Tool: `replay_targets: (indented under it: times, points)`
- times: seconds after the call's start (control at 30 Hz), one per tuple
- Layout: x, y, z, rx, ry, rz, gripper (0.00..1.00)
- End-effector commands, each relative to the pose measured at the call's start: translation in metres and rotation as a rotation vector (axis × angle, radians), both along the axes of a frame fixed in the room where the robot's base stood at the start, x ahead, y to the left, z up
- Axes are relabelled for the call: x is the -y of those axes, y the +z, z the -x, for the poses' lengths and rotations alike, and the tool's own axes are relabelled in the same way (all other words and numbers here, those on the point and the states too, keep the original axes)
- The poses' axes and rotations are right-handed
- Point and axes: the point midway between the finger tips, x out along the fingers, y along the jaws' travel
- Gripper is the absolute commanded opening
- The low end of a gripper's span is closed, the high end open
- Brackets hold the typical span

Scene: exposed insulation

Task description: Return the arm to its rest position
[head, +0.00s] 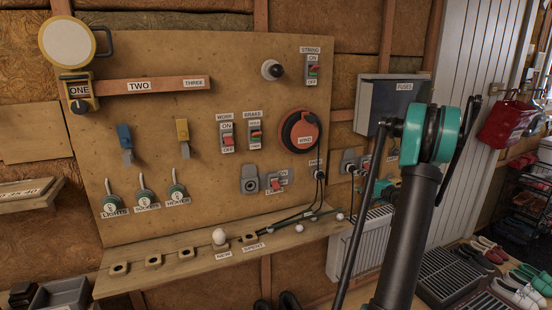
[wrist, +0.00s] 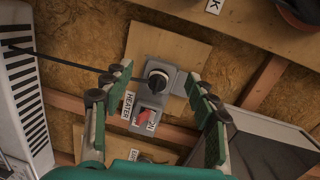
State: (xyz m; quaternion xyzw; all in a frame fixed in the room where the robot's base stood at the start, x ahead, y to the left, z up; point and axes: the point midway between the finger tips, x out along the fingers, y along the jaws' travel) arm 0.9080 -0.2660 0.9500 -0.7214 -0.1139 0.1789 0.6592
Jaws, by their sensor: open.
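My gripper (wrist: 157,74) is open in the wrist view, with its two green-padded fingers apart and nothing held between them. Beyond the fingers is a grey wall unit (wrist: 168,75) with a round black plug or knob. Below it is a red switch (wrist: 145,117) beside a HEATER label. I cannot tell whether a fingertip touches anything. In the head view my arm (head: 425,150) is raised and bent at a teal joint on the right. The gripper is mostly hidden behind the arm there, with only a teal part showing.
A wooden panel (head: 200,90) carries labelled switches and a red-orange WIND dial (head: 300,131). A grey FUSES box (head: 385,105) stands close to my arm. A shelf (head: 190,266) juts out below the panel, and a white radiator (head: 355,250) is under the sockets. Shoes lie at lower right.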

Motion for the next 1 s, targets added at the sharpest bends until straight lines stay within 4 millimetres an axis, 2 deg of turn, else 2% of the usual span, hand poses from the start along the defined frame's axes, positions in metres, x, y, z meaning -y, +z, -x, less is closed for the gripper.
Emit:
replay_targets:
  times: [0.03,0.2,0.27,0.4,0.5,0.63,0.77,0.9,1.0]
  points:
    - [-0.029,0.002,0.009,-0.032,0.036,0.046,0.57]
    - [-0.109,-0.006,0.051,-0.146,0.151,0.228,0.57]
    - [-0.133,-0.010,0.069,-0.183,0.189,0.293,0.57]
    - [-0.182,-0.023,0.119,-0.267,0.280,0.451,0.57]
    - [-0.208,-0.034,0.159,-0.321,0.340,0.567,0.57]
    - [-0.233,-0.051,0.215,-0.387,0.415,0.722,0.57]
    - [-0.246,-0.069,0.272,-0.446,0.483,0.880,0.57]
    - [-0.248,-0.089,0.331,-0.501,0.545,1.054,0.57]
    - [-0.243,-0.102,0.368,-0.533,0.580,1.168,0.57]
